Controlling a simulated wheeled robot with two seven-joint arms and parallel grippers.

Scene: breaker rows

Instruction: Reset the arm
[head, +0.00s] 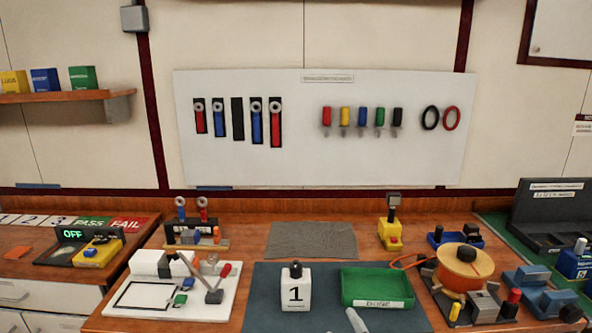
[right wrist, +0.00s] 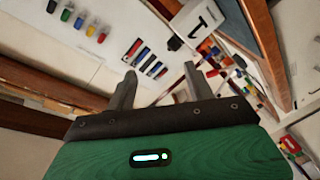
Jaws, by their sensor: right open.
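My right gripper (right wrist: 160,74) shows in the right wrist view with two grey fingers spread apart and nothing between them. Its green body fills the bottom of that view. The white bottle marked 1 (head: 296,289) stands upright on the dark mat in the head view; the bottle also shows beyond the fingers in the right wrist view (right wrist: 203,20), apart from them. A pale grey piece (head: 355,320) pokes in at the bottom edge of the head view; I cannot tell whether it is a fingertip. My left gripper is not in view.
A green tray (head: 376,303) sits right of the bottle on the dark mat (head: 262,315). A white board with small parts (head: 150,312) lies left. An orange spool (head: 466,267) stands right. The grey textured mat (head: 313,240) behind is bare. A tool panel (head: 300,90) hangs on the wall.

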